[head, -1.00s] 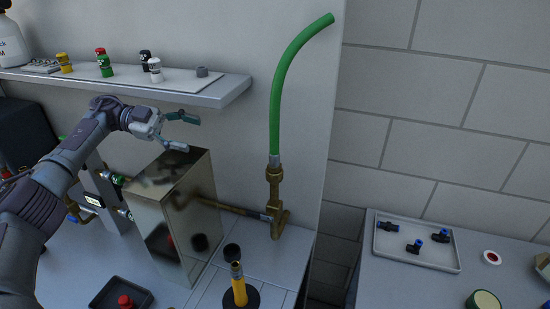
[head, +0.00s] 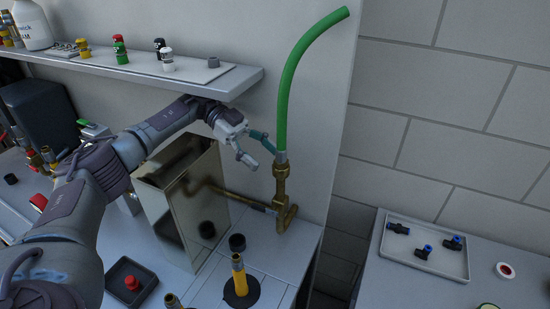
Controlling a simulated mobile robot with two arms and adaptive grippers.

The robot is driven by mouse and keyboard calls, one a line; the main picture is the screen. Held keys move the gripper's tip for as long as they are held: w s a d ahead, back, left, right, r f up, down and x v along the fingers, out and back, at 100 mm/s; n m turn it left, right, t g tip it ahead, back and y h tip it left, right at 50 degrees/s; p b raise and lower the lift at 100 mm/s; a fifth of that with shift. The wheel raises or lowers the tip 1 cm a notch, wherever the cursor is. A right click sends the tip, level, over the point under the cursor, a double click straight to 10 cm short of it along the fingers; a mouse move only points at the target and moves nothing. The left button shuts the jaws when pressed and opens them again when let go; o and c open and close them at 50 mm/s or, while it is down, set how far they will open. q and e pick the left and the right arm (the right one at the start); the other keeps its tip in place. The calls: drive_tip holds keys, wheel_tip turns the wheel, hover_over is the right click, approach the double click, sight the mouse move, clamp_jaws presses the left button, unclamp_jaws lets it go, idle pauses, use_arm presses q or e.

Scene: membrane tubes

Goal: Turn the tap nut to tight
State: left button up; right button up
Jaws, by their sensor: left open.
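A brass tap fitting (head: 286,215) stands at the right end of a brass pipe, with a green hose (head: 286,100) rising from its top. A grey collar (head: 281,158) and a brass nut-like part (head: 281,171) sit where the hose meets the fitting. I cannot tell which part is the tap nut or how tight it is. My left gripper (head: 266,158) is open and empty, its fingers pointing right and down towards this joint. The upper fingertip is very close to the collar; contact cannot be made out. My right gripper is out of view.
A shiny metal box (head: 198,200) stands below my left forearm, with the shelf edge (head: 235,88) above. A yellow tube on a black base (head: 240,280) and a black cap (head: 237,243) stand in front. A tray of fittings (head: 465,265) lies right, beyond a gap.

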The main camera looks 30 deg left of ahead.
use_arm(q)
drive_tip(key=p+x, duration=0.1)
drive_tip(key=x, duration=0.2)
drive_tip(key=shift+d+f, duration=0.15)
drive_tip(key=shift+d, duration=0.25)
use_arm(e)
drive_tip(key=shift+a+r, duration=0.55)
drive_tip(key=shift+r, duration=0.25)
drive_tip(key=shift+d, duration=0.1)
use_arm(q)
drive_tip(key=c, duration=1.1)
drive_tip(key=shift+w+m+g+b, duration=0.2)
drive_tip(key=shift+m+g+b, duration=0.6)
drive_tip(key=shift+g, duration=0.2)
drive_tip(key=shift+c, duration=0.2)
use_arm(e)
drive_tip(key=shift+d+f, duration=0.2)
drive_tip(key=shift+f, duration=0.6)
